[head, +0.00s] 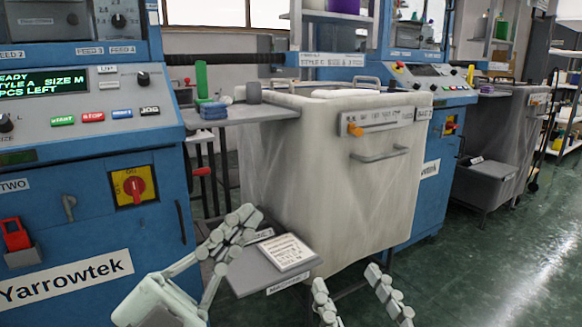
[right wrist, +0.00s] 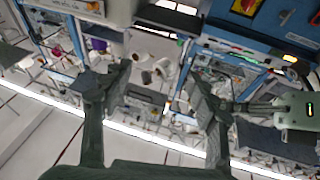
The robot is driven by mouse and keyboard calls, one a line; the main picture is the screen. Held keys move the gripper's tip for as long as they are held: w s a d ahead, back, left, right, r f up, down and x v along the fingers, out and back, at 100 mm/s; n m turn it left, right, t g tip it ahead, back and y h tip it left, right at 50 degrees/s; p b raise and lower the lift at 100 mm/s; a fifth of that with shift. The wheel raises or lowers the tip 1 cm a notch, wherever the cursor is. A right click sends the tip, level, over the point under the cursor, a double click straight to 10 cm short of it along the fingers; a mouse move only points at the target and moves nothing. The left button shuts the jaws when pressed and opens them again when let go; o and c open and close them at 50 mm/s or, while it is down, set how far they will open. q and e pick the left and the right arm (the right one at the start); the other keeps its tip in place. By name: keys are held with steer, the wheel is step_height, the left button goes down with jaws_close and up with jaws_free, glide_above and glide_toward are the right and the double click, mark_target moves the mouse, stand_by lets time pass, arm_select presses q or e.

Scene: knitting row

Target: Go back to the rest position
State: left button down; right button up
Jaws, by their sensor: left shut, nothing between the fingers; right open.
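My left gripper (head: 240,226) is shut and empty in the lower middle of the head view. It appears in front of a small grey shelf (head: 245,277), with a white label card (head: 287,252) just to its right; whether it touches either cannot be told. My right gripper (head: 355,290) shows at the bottom edge of the head view, its two fingers apart with nothing between them. In the right wrist view its fingers (right wrist: 158,85) are also spread wide and empty.
A blue knitting machine (head: 90,220) with a control panel stands at the left. A large pale bin (head: 310,190) stands in the middle, near the grippers. Green floor (head: 500,240) is clear at the right.

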arm_select(q)
steer(key=w+a+f+n+g+y+p, duration=0.1)
steer(key=a+f+n+g+y+p, duration=0.2)
steer(key=f+n+y, duration=0.8)
steer(key=a+f+n+g+y+p, duration=0.1)
steer(key=a+f+n+y+p, duration=0.35)
steer(key=f, duration=1.15)
arm_select(e)
steer(key=w+d+f+g+h+b, duration=0.1)
steer(key=d+f+g+h, duration=0.2)
steer(key=f, duration=0.6)
steer(key=w+d+f+g+h+b, duration=0.1)
steer(key=d+f+g+h, duration=0.2)
steer(key=f, duration=0.6)
arm_select(q)
steer(key=s+a+f+n+g+y+p, duration=0.2)
steer(key=s+a+f+g+p, duration=0.3)
steer(key=s+a+f+g, duration=0.5)
steer(key=s+a+f+y, duration=0.1)
steer(key=s+a+f, duration=0.2)
steer(key=f, duration=0.3)
steer(key=shift+a+n, duration=0.25)
steer(key=shift+n, duration=0.1)
arm_select(e)
steer(key=s+d+f+m+g+h, duration=0.2)
steer(key=s+d+f+g, duration=0.9)
steer(key=s+d+f, duration=0.2)
step_height(320, 180, down, 3)
steer(key=shift+r+h, duration=0.2)
steer(key=shift+h, duration=0.1)
